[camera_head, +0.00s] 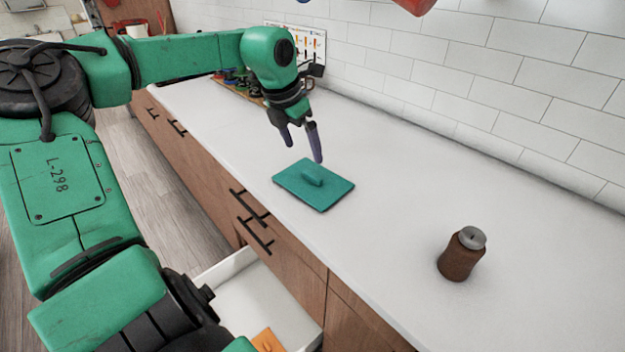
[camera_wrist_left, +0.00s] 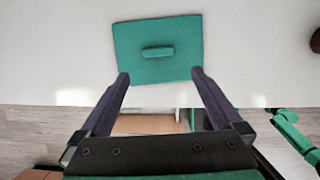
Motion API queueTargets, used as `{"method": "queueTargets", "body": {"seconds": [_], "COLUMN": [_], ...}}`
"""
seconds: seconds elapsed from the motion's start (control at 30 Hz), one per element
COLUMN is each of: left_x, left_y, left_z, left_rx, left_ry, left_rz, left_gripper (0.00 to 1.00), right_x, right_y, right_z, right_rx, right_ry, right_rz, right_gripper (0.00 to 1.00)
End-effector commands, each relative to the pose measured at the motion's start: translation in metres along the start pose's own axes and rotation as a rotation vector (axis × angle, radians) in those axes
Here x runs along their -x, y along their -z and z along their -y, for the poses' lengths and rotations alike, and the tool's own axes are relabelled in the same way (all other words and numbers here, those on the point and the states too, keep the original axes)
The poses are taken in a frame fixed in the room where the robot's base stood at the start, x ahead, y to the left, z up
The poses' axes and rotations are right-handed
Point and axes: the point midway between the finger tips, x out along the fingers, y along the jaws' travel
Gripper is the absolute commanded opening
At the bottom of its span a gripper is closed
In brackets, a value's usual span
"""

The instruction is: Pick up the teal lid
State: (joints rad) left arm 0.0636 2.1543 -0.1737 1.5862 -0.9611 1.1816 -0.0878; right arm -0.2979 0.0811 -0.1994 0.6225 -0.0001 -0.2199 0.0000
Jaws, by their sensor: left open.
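The teal lid (camera_head: 314,186) is a flat rectangle with a raised bar handle, lying on the white counter near its front edge. In the left wrist view the lid (camera_wrist_left: 158,69) lies beyond the fingertips, its handle centred between them. My left gripper (camera_head: 301,160) is open and empty, above the counter at the far side of the lid. In the left wrist view the fingers of the gripper (camera_wrist_left: 160,77) are spread wide on either side of the handle's line. My right gripper is not seen in either view.
A brown jar with a grey lid (camera_head: 461,254) stands on the counter at the right. An open drawer (camera_head: 262,298) juts out below the counter front. A white tiled wall (camera_head: 480,80) backs the counter. The counter between lid and jar is clear.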

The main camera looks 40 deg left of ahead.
Motion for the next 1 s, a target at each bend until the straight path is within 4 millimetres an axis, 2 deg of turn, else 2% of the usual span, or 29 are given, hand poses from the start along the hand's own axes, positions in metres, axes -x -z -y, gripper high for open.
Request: {"method": "queueTargets", "body": {"seconds": [0.1,0.33,0.5,0.6,0.77,0.8,0.87,0.9,1.0], "left_x": [-0.027,-0.057,-0.088,-0.096,-0.096,-0.096,-0.096,-0.096,-0.096], "left_y": [0.001,-0.001,-0.002,-0.003,-0.003,-0.003,-0.003,-0.003,-0.003], "left_z": [0.0,-0.001,-0.002,-0.002,-0.002,-0.002,-0.002,-0.002,-0.002], "left_rx": [0.0,0.0,0.0,0.001,0.0,0.0,0.0,0.0,0.0], "left_ry": [0.001,0.0,0.0,0.0,0.0,0.0,0.0,0.0,0.0], "left_rz": [-0.007,-0.005,-0.005,-0.001,0.001,0.001,0.001,0.0,0.0], "left_gripper": [1.0,1.0,1.0,1.0,1.0,0.92,0.69,0.54,0.22], "right_x": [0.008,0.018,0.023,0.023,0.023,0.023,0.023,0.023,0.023], "right_y": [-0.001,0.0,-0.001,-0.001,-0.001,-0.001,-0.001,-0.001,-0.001], "right_z": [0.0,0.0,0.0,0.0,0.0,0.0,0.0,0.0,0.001], "right_rx": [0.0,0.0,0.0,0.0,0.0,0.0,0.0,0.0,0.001], "right_ry": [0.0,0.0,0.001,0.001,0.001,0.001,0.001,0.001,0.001], "right_rz": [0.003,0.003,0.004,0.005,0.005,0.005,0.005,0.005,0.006], "right_gripper": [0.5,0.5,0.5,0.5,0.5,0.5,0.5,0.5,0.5]}}
